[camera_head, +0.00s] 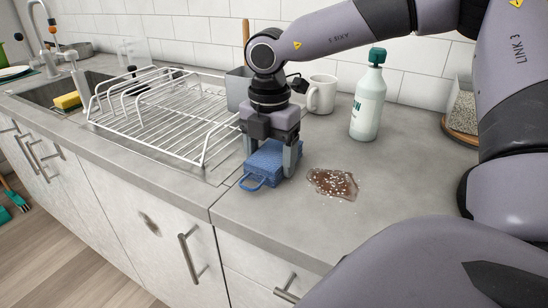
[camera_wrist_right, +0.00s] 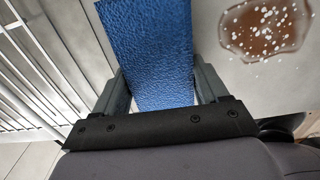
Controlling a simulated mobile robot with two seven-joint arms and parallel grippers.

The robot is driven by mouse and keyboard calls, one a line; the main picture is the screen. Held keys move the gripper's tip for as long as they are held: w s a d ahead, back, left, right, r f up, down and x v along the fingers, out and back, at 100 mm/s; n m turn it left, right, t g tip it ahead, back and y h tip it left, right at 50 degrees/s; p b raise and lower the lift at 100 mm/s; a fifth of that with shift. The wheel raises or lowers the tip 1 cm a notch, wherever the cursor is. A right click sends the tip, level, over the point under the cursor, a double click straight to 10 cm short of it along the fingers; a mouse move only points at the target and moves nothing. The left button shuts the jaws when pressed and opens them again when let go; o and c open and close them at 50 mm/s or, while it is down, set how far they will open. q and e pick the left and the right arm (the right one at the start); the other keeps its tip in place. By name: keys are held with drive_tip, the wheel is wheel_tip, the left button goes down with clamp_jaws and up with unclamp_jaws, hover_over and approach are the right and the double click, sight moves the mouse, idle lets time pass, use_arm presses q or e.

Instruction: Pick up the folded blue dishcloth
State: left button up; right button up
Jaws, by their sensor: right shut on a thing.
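The folded blue dishcloth (camera_head: 266,163) is on or just above the grey counter, near its front edge, with a small loop at its near corner. My right gripper (camera_head: 271,162) points down over it and is shut on it, one finger on each side. In the right wrist view the cloth (camera_wrist_right: 150,50) fills the space between the two fingers (camera_wrist_right: 165,92). I cannot tell whether the cloth touches the counter. My left gripper is not in view.
A wire rack (camera_head: 165,112) stands close on the left. A brown spill with white specks (camera_head: 333,184) lies just right of the cloth. A white mug (camera_head: 321,94) and a white bottle with a green cap (camera_head: 367,100) stand behind. A yellow sponge (camera_head: 67,100) is by the sink.

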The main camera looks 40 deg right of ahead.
sight(270, 155)
drive_tip(key=shift+r, duration=0.1)
wheel_tip(270, 155, up, 20)
drive_tip(key=p, duration=0.2)
idle(0.4)
drive_tip(key=o, duration=0.5)
drive_tip(key=c, duration=0.4)
